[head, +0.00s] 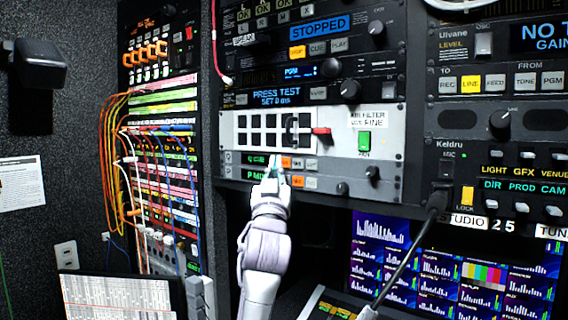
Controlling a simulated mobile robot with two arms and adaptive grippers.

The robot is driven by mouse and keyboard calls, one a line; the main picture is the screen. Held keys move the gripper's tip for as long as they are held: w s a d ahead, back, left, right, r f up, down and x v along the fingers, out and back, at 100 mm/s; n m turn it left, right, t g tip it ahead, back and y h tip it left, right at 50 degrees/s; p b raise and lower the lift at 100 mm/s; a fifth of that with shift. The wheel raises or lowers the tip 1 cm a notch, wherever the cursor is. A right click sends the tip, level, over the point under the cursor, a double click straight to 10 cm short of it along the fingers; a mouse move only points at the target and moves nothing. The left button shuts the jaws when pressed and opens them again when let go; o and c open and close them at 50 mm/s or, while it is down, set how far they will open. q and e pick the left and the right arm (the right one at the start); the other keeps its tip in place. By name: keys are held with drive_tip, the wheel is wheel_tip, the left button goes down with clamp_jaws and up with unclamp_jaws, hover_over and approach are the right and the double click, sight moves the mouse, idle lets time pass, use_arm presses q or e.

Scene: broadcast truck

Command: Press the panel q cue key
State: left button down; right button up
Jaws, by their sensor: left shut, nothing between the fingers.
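The panel (390,145) is a light grey rack unit with a grid of dark windows, a red lever and a green switch. Below the grid is a strip with two rows of small labels and keys. A green label that seems to read Q CUE (256,160) sits in the upper row, at the left. My left gripper (275,163) is shut and empty, with its tips just right of this label, at or close to the strip. The gripper covers part of the strip, and I cannot tell whether it touches a key. My right gripper is out of view.
A black knob (372,172) sticks out further right. Monitor screens (440,270) stand below, and a patch bay with many cables (160,150) is at the left.

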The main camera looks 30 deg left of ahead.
use_arm(q)
drive_tip(key=s, duration=0.5)
drive_tip(key=shift+a+p, duration=0.2)
drive_tip(key=shift+p, duration=0.15)
idle(0.7)
